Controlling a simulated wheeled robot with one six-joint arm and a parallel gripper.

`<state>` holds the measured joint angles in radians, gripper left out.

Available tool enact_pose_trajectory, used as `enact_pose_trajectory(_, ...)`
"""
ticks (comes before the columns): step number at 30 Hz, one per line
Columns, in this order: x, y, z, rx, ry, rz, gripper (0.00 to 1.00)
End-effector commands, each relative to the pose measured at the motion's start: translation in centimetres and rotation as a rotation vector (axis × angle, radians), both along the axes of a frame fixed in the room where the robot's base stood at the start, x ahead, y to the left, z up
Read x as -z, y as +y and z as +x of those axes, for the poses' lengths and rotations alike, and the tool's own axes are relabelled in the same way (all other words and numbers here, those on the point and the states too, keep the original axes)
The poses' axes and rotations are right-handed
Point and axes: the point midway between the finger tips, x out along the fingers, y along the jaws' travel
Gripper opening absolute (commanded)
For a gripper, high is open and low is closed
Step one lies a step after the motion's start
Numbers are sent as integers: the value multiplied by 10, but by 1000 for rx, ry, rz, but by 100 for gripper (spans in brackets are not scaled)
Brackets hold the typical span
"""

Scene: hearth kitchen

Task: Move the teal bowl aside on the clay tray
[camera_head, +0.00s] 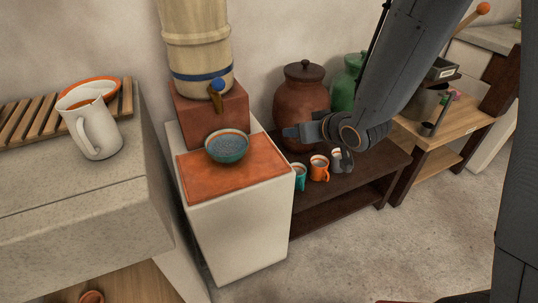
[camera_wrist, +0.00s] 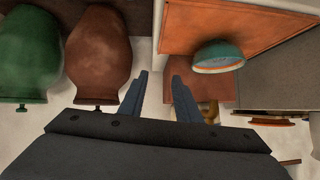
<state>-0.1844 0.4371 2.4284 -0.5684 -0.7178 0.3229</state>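The teal bowl (camera_head: 228,147) stands upright on the clay tray (camera_head: 215,183), near its back edge, below and in front of the tap of a wooden barrel. In the wrist view, the bowl (camera_wrist: 219,68) shows right of my fingers, on the orange tray (camera_wrist: 185,30). My gripper (camera_head: 291,132) is to the right of the bowl and apart from it, in front of the brown jar. In the wrist view, the two fingers of my gripper (camera_wrist: 160,82) are spread with nothing between them.
The barrel (camera_head: 197,50) with its blue-knobbed tap (camera_head: 217,86) stands on a red-brown block (camera_head: 205,115) behind the tray. A brown jar (camera_head: 300,105), a green jar (camera_head: 345,85) and small mugs (camera_head: 319,168) stand on a dark shelf. A white mug (camera_head: 95,135) stands on the left counter.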

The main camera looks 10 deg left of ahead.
Motion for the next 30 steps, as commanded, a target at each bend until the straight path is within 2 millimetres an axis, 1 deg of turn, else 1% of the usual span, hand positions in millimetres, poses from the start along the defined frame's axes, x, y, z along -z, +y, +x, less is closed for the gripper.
enact_pose_trajectory(1,21,17,5,-39,-19,39,30)
enact_pose_trajectory(3,31,38,6,-91,-44,97,30)
enact_pose_trajectory(6,39,60,5,-146,-68,166,30)
enact_pose_trajectory(9,44,74,2,-183,-82,212,30)
enact_pose_trajectory(13,44,81,0,-204,-89,239,30)
enact_pose_trajectory(23,42,82,0,-205,-91,241,30)
enact_pose_trajectory(26,44,85,3,-205,-90,241,30)
enact_pose_trajectory(30,51,96,11,-206,-90,240,30)
